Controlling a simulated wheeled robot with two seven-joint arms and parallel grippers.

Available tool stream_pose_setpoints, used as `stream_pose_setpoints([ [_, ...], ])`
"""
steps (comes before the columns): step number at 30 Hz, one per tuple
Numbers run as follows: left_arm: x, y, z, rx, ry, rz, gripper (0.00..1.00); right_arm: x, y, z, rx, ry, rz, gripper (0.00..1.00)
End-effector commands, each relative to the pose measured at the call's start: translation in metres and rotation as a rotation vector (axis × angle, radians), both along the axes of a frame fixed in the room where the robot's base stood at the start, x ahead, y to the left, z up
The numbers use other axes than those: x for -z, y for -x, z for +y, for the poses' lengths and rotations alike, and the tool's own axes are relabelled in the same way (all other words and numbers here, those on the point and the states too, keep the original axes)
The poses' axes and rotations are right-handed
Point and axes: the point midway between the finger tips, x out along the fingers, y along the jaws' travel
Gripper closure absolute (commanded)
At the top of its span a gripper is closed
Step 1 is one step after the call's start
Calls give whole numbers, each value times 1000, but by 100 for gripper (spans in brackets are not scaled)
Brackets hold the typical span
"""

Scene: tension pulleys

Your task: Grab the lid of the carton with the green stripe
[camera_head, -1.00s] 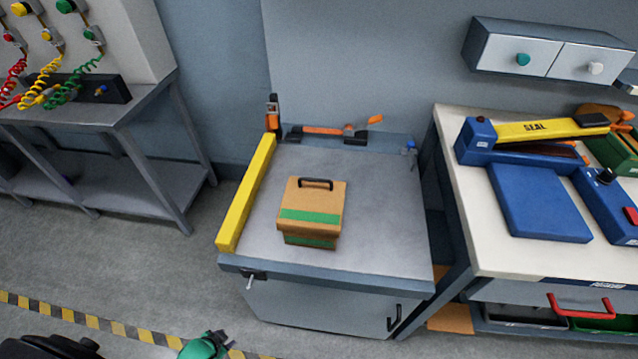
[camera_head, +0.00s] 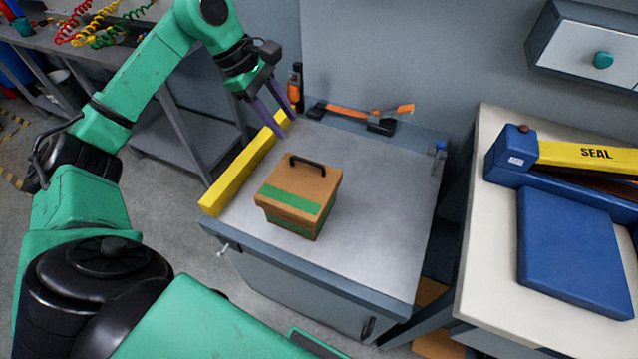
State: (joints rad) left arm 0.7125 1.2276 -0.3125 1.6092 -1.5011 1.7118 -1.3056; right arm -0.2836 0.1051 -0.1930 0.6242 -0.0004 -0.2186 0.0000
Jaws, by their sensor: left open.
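The brown carton (camera_head: 298,222) with the green stripe stands upright on the grey-topped cabinet. Its lid (camera_head: 297,190) is on it, with the stripe across it and a dark handle (camera_head: 307,164) arched on top. My left gripper (camera_head: 287,122) hangs above and behind the carton, to its left, near the yellow bar. Its two purple-grey fingers are apart with nothing between them, and it does not touch the lid. My right gripper is not in view.
A yellow bar (camera_head: 245,170) runs along the cabinet's left edge. An orange-handled clamp (camera_head: 365,115) lies at the back edge. The grey top (camera_head: 385,200) right of the carton is clear. A blue sealing machine (camera_head: 570,245) stands on the right table.

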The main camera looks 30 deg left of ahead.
Motion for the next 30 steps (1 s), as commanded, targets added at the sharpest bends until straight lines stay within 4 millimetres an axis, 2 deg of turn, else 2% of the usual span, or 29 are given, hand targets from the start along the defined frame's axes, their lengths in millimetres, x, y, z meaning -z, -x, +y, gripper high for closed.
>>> stream_pose_setpoints([
  [4,36,-7,-16,2,7,8,53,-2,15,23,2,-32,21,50],
  [7,56,-12,-25,0,10,6,53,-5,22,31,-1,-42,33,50],
  [14,85,-19,-37,-1,13,6,53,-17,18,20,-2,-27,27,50],
  [19,114,-26,-47,-4,13,5,53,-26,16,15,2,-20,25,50],
  [26,121,-27,-48,-4,10,3,53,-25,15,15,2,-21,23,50],
  [30,120,-27,-47,-4,11,3,100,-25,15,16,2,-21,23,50],
])
